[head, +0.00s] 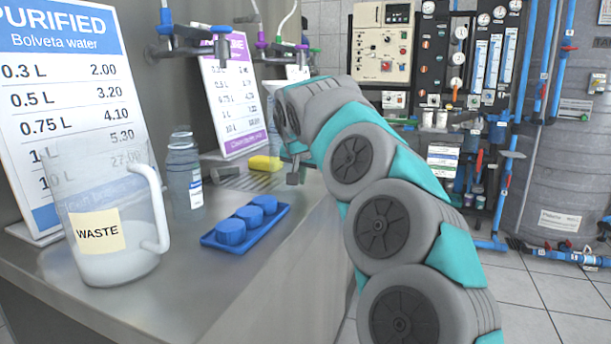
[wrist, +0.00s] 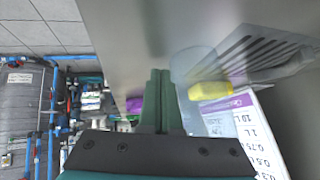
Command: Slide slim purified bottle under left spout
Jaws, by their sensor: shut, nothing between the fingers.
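A slim clear bottle (head: 184,178) with a dark cap and a small blue-and-white label stands upright on the counter, left of the drip grate.
A waste jug (head: 110,235) stands front left. A blue tray (head: 248,238) with blue caps lies on the counter between jug and gripper. A yellow sponge (head: 265,163) lies by the drip grate (head: 240,181). Price signs (head: 65,100) (head: 232,95) stand along the wall.

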